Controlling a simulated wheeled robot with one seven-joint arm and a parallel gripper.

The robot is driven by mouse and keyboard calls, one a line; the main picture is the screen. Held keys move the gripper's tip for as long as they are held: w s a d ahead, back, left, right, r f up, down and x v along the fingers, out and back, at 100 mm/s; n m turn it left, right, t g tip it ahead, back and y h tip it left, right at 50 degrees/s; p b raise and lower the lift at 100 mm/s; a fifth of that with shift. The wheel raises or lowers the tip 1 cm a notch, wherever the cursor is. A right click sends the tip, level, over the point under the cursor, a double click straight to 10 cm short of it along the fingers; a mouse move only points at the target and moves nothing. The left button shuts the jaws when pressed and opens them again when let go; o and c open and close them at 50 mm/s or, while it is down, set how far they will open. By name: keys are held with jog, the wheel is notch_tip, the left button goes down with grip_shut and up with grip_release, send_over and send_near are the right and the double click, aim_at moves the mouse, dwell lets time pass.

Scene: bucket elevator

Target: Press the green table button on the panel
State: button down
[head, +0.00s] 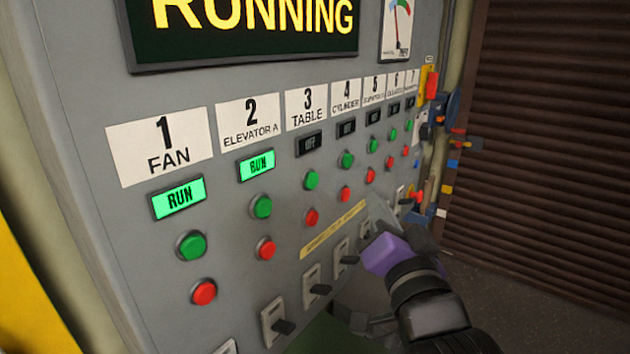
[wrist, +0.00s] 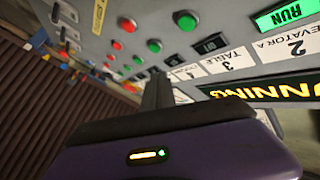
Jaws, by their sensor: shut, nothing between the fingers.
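The panel (head: 140,250) has a column labelled 3 TABLE (head: 307,106). Under its dark OFF indicator (head: 308,143) sits the green table button (head: 311,180), with a red button (head: 312,217) below it. In the wrist view, which is upside down, the green table button (wrist: 186,20) shows near the top, close to the OFF indicator (wrist: 210,44). My gripper (head: 379,211) is shut and empty, in front of the panel, to the right of and lower than the table button. In the wrist view its closed fingers (wrist: 158,92) point toward the panel, apart from the table button.
Fan and Elevator A columns show lit RUN indicators (head: 179,198) at left. Several more button columns extend right. Switches (head: 313,289) stick out below the buttons. A RUNNING display (head: 245,25) is above. A brown slatted shutter (head: 540,120) stands at right.

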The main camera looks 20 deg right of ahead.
aim_at(319, 177)
jog(key=w+a+b, duration=0.1)
jog(key=w+a, duration=0.4)
jog(key=w, duration=0.2)
jog(key=shift+a+b, duration=0.15)
jog(key=shift+b, duration=0.2)
jog(key=shift+w, duration=0.15)
dwell(1.9)
jog(key=shift+w+a, duration=0.25)
jog(key=shift+w+a+b, duration=0.3)
jog(key=shift+w+b, duration=0.05)
jog(key=shift+w, duration=0.05)
dwell(0.9)
jog(key=shift+s+d, duration=0.55)
jog(key=shift+s, duration=0.2)
jog(key=shift+s+d+p, duration=0.35)
jog(key=shift+s+d, duration=0.4)
jog(key=shift+s, duration=0.3)
jog(key=shift+s+d+p, duration=0.3)
jog(key=shift+s+d, duration=0.45)
jog(key=shift+s, duration=0.25)
